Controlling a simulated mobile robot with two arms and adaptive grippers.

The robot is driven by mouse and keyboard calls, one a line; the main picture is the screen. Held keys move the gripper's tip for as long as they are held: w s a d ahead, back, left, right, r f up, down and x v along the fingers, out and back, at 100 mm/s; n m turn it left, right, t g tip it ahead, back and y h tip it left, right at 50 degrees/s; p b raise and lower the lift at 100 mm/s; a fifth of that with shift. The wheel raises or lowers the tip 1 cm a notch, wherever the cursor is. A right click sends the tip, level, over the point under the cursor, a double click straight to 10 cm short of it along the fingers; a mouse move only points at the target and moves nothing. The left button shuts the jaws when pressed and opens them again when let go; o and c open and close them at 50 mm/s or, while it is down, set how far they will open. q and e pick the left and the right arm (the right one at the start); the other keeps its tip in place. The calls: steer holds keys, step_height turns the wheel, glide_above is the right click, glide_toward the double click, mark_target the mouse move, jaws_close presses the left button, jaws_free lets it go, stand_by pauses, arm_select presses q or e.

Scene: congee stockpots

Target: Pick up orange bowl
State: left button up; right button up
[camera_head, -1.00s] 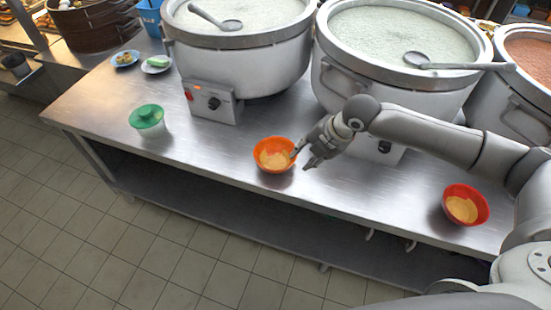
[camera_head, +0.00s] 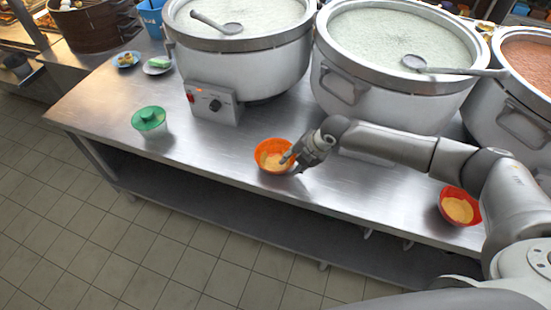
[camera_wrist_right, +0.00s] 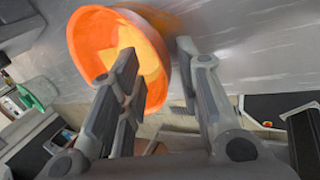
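The orange bowl (camera_head: 265,164) stands upright on the steel counter, with pale orange contents. My right gripper (camera_head: 291,165) is at the bowl's right side. In the right wrist view the orange bowl (camera_wrist_right: 88,42) fills the upper left, and my right gripper (camera_wrist_right: 157,58) is open with a clear gap between its fingers. One finger overlaps the bowl's inside and the other is outside, so the near rim lies between them. I cannot tell whether either finger touches the bowl. My left gripper is not in view.
A red-orange bowl (camera_head: 459,207) stands at the counter's right, partly behind my arm. Large stockpots (camera_head: 240,62) line the back. The steel counter (camera_head: 205,148) is bare between container and orange bowl; its front edge is close.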

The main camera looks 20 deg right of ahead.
steer(key=shift+w+a+f, duration=0.15)
steer(key=shift+w+f, duration=0.05)
steer(key=shift+f, duration=0.4)
jaws_close()
steer(key=shift+r, duration=0.2)
